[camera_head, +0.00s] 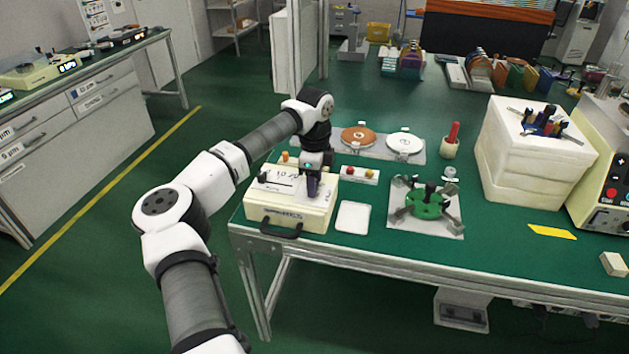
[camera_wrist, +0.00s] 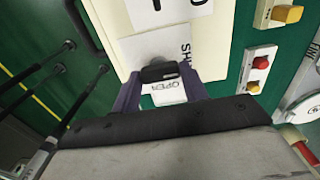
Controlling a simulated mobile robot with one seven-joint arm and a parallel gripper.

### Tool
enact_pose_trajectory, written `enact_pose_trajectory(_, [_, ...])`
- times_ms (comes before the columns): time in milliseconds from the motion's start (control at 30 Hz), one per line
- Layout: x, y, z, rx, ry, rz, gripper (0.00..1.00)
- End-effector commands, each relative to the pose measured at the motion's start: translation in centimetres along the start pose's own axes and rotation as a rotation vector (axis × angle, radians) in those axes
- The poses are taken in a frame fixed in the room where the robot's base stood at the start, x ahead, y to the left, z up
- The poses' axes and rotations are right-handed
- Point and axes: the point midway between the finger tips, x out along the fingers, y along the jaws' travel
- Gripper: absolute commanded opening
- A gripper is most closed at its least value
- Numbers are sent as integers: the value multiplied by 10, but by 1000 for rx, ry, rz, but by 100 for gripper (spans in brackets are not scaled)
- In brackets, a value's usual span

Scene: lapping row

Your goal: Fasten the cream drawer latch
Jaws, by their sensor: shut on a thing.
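The cream drawer unit (camera_head: 262,212) is a low box at the left end of the green bench, with a dark handle (camera_head: 281,230) on its front. My gripper (camera_head: 312,190) points down onto its top, near the right side. In the wrist view, the purple fingers of my gripper (camera_wrist: 159,82) stand on both sides of a black latch knob (camera_wrist: 158,73) and are shut on it. The knob's base is partly hidden.
A small block with red and yellow buttons (camera_head: 346,175) stands right of the unit. A white tray (camera_head: 353,217) and a green fixture (camera_head: 427,203) lie further right. Orange (camera_head: 358,137) and white discs (camera_head: 404,142) lie behind. Stacked white blocks (camera_head: 530,165) stand at right.

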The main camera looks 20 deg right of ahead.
Motion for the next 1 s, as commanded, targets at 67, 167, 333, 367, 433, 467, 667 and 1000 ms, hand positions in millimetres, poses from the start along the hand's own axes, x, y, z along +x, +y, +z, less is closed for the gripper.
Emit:
enact_pose_trajectory(67, [-1,-1,2,-8,-2,-3,21])
enact_pose_trajectory(167, [-1,-1,2,-10,-2,-3,21])
enact_pose_trajectory(333, [-1,-1,2,-10,-2,-3,21])
enact_pose_trajectory(367, [-1,-1,2,-10,-2,-3,21])
enact_pose_trajectory(433, [-1,-1,2,-10,-2,-3,48])
enact_pose_trajectory(467, [-1,-1,2,-10,-2,-3,51])
enact_pose_trajectory(667, [-1,0,1,-8,-1,-2,65])
enact_pose_trajectory(1000, [-12,-1,1,-7,-1,-3,65])
